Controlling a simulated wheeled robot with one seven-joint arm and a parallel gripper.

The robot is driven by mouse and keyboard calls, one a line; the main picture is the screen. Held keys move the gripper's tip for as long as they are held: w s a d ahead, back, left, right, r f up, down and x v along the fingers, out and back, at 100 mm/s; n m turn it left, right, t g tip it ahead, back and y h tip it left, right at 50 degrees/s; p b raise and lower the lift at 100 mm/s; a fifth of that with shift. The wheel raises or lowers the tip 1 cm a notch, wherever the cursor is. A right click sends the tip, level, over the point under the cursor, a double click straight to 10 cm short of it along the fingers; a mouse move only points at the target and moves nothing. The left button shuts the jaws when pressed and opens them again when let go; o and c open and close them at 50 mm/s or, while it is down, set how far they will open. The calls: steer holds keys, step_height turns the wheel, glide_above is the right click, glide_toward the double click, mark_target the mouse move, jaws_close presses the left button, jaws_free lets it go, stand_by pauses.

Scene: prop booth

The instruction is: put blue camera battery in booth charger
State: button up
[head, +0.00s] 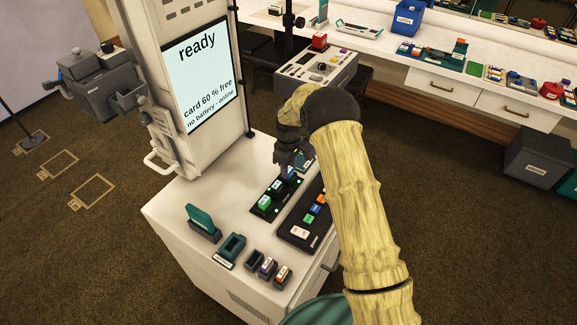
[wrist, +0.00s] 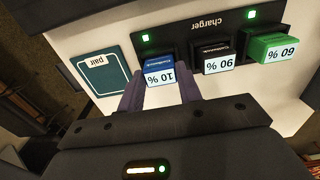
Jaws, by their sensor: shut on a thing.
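The blue camera battery (wrist: 159,72), labelled 10 %, is at the left slot of the black booth charger (wrist: 183,40) in the wrist view. My gripper (wrist: 160,88) is shut on it, with a purple-grey finger on each side. A black battery (wrist: 219,57) labelled 90 % and a green battery (wrist: 275,48) labelled 60 % stand in the other slots. In the head view my gripper (head: 289,172) is low over the far end of the charger (head: 262,212), largely hiding the blue battery. How deep the blue battery sits cannot be told.
A teal card marked "pair" (wrist: 102,74) lies left of the charger. A black rack (head: 300,236) with several coloured blocks lies close on the charger's right. Small holders (head: 232,250) stand at the counter's front. The booth screen (head: 203,75) rises behind left.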

stand_by(0.3)
steer(key=o, duration=1.1)
steer(key=shift+r+p, duration=2.35)
steer(key=shift+r, duration=1.1)
